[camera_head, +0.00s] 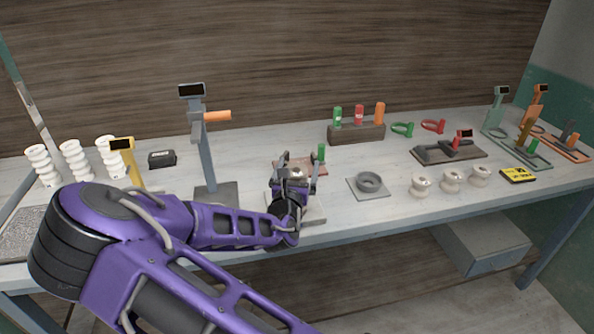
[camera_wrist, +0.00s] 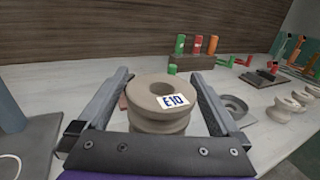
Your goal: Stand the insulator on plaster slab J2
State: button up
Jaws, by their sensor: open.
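A grey-brown, grooved spool insulator (camera_wrist: 150,116) with a hole in its top and a label reading E10 stands upright in the wrist view. My gripper (camera_wrist: 160,78) is open, with one finger on each side of it; whether they touch it I cannot tell. In the head view my gripper (camera_head: 293,190) is over a pale slab (camera_head: 314,216), and it mostly hides the insulator. Another grey slab (camera_head: 356,194) with a raised ring lies to the right. No J2 marking is readable in either view.
Several white ribbed insulators (camera_head: 74,160) stand at the left, near a blue-grey post stand (camera_head: 211,190). White spool insulators (camera_head: 451,181) stand in a row at the right. A block with coloured cylinders (camera_head: 357,133) is behind. Bare bench lies between the ring slab and this block.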

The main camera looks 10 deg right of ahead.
jog(key=v, duration=1.2)
